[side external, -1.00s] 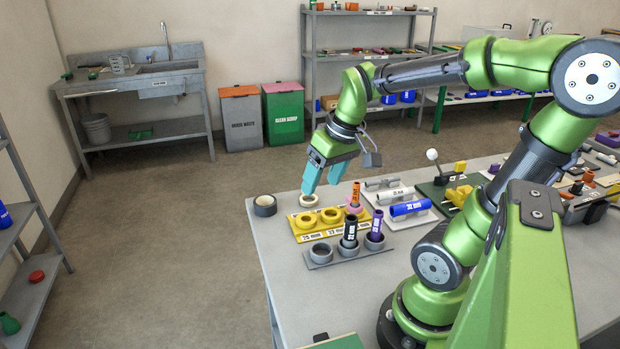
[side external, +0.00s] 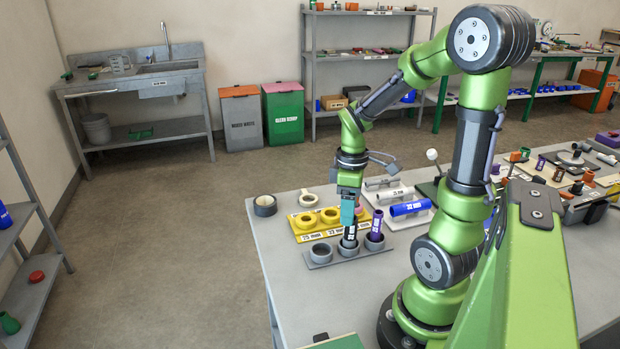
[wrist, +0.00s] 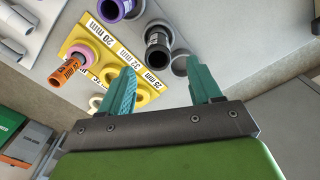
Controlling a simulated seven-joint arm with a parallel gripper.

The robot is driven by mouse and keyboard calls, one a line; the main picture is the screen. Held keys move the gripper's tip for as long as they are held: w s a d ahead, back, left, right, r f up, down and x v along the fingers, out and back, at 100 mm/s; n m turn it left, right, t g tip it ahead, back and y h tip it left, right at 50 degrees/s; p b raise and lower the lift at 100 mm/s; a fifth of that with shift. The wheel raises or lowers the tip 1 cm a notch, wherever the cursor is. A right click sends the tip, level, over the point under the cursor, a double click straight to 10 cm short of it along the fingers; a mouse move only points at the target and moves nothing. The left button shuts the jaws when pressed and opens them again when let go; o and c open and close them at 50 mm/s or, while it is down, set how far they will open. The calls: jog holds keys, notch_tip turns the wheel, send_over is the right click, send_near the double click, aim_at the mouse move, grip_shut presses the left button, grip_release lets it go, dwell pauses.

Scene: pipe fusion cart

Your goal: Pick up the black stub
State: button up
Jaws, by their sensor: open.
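The black stub (side external: 349,238) stands upright in the middle cup of a grey three-cup holder (side external: 346,260). My gripper (side external: 348,222) is right over it, pointing down, and hides part of it in the side view. In the wrist view the black stub (wrist: 157,48) appears between and just past the teal fingertips of my gripper (wrist: 160,68). The jaws are open, with nothing held between them. I cannot tell whether a finger touches the stub.
A purple stub (side external: 376,224) stands in the right cup of the holder, close to my gripper. A yellow holder (side external: 303,236) lies behind, with an orange stub (wrist: 68,72) in it. A blue pipe (side external: 410,208) lies to the right.

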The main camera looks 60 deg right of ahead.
aim_at(350, 230)
jog(key=f, duration=0.7)
jog(key=shift+s+d+f, duration=0.15)
jog(key=shift+s+f, duration=0.1)
jog(key=shift+s, duration=0.1)
jog(key=c, duration=1.1)
notch_tip(350, 230, up, 9)
jog(key=shift+w+d, duration=0.15)
jog(key=shift+d, duration=0.15)
jog(key=w+d+n, duration=0.3)
jog(key=w+d, duration=0.5)
jog(key=shift+w+d+r, duration=0.15)
jog(key=shift+w+r, duration=0.1)
jog(key=shift+w, duration=0.05)
